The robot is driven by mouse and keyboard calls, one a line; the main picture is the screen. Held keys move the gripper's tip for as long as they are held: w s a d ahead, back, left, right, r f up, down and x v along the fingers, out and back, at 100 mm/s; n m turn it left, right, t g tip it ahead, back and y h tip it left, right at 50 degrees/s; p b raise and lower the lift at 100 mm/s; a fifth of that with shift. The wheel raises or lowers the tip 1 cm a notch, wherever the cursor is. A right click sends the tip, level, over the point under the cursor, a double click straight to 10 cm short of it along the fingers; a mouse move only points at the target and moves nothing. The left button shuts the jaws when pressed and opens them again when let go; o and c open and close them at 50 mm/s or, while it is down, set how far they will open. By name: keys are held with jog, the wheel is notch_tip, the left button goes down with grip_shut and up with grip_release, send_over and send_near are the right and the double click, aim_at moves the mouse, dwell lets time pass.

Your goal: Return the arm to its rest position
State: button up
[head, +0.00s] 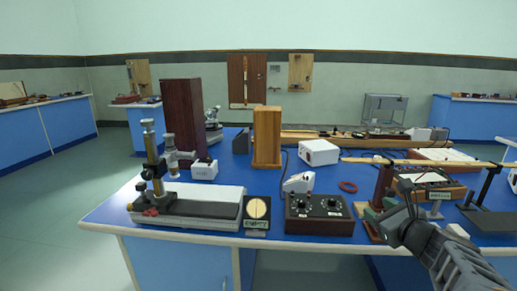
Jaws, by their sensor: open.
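My gripper (398,208) shows at the lower right in the head view, at the end of my dark grey arm. It is over the front right part of the blue bench (283,236). Its jaws are open and no held object shows between them. It appears close to a wooden stand (383,184) and a dark box with dials (320,215); I cannot tell whether it touches either.
A brass-and-black microscope-like instrument (153,170) stands front left on a grey base. A tall dark wooden box (181,115), a lighter wooden block (267,137) and a white box (319,152) stand behind. The floor at left (60,215) is clear.

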jog(key=s+a+r+n+g+y+p, duration=0.2)
jog(key=a+r+n+g+y+p, duration=0.25)
jog(key=a+n, duration=0.6)
jog(key=s+a+r+n+g+h+p, duration=0.2)
jog(key=s+n+g+h+p, duration=0.1)
jog(key=s+n+p, duration=0.3)
jog(key=s+a+r+n+g+h+p, duration=0.2)
jog(key=s+n+p, duration=0.4)
jog(key=n+p, duration=0.4)
jog(key=a+n+g+h, duration=0.1)
jog(key=n+g, duration=0.1)
jog(key=n, duration=0.2)
jog(key=shift+a+r, duration=0.35)
jog(key=shift+r, duration=0.05)
jog(key=shift+g+h, duration=0.25)
jog(key=shift+c, duration=0.8)
